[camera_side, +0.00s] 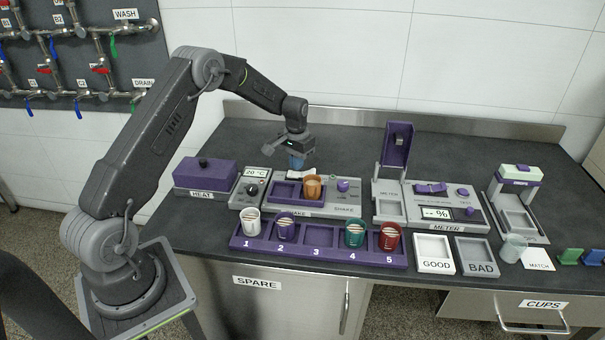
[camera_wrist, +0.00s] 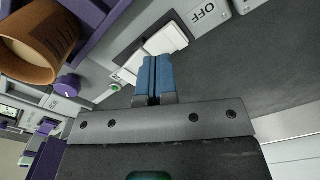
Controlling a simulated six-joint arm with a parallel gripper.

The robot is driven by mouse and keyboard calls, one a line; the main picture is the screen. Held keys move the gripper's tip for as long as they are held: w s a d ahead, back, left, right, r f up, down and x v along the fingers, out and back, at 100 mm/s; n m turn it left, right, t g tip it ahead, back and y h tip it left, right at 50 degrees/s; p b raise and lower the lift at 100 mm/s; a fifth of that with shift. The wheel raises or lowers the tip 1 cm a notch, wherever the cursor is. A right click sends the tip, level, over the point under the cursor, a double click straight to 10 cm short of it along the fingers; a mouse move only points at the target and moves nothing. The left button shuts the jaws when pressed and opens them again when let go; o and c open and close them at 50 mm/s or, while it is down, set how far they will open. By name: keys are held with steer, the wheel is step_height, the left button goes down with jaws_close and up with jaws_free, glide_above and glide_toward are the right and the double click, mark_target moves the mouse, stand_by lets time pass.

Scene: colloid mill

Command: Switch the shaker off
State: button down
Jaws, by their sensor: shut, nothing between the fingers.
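The shaker (camera_side: 350,202) is a grey and purple unit in the middle of the bench, with an orange-brown cup (camera_side: 313,188) in its purple tray. The cup also shows at upper left in the wrist view (camera_wrist: 40,45). A white switch piece (camera_wrist: 165,40) lies along the shaker's back edge, near an OFF label (camera_wrist: 208,12). A purple knob (camera_wrist: 67,86) and a small green light (camera_wrist: 115,87) are nearby. My gripper (camera_side: 296,163) is shut and empty, its blue fingertips (camera_wrist: 153,78) together just behind and close to the white switch. I cannot tell whether they touch it.
A rack (camera_side: 318,255) with several cups stands in front of the shaker; slot 3 is empty. The heater (camera_side: 205,175) is left, the meter (camera_side: 445,205) right. GOOD (camera_side: 434,254) and BAD (camera_side: 478,257) trays are front right. The bench behind the shaker is clear.

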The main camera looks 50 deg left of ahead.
mark_target(297, 174)
steer(key=shift+r, duration=2.55)
